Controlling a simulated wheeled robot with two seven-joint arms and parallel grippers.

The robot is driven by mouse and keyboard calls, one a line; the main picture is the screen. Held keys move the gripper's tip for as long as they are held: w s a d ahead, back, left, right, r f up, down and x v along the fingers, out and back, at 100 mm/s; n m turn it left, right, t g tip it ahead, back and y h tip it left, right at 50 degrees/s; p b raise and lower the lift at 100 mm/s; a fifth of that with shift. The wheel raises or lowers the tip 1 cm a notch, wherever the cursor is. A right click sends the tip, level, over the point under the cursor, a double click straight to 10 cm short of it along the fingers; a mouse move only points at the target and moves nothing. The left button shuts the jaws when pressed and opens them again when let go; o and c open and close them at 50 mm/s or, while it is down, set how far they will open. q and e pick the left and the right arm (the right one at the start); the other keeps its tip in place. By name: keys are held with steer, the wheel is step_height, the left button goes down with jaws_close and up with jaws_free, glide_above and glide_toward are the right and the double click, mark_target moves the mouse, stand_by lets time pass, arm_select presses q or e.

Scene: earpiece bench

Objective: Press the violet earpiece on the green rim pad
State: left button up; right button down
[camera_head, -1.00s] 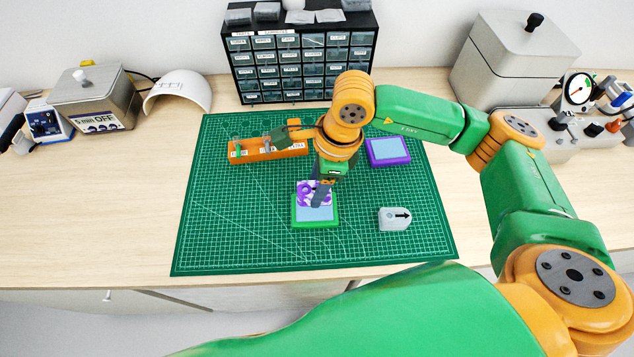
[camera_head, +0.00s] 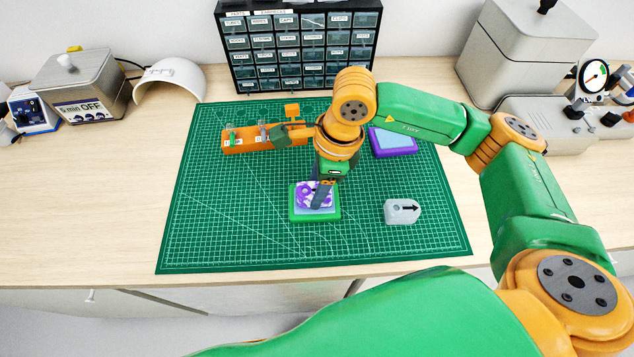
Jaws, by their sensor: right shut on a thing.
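The violet earpiece (camera_head: 303,196), violet with white, is at the green-rimmed pad (camera_head: 331,215), over its pale blue face. It appears to lie on that face, but I cannot tell whether it is pressed down. My right gripper (camera_head: 319,202) points down over the pad and is shut on the earpiece. Its dark fingers hide part of the earpiece and the pad. My left gripper is not in view.
A purple-rimmed pad (camera_head: 393,143) is behind to the right. A grey block with a black arrow (camera_head: 402,211) lies right of the green pad. An orange rack (camera_head: 240,143) stands behind left. The green mat (camera_head: 215,220) is clear at front left.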

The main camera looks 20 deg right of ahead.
steer(key=shift+f+b, duration=0.35)
steer(key=shift+b, duration=0.05)
steer(key=shift+r, duration=0.1)
stand_by(1.2)
steer(key=shift+c, duration=0.9)
jaws_free()
steer(key=b+v, duration=0.1)
steer(key=v, duration=0.5)
steer(key=shift+d+b, duration=0.1)
steer(key=shift+b, duration=0.25)
steer(key=shift+d+r, duration=0.1)
steer(key=shift+r, duration=0.35)
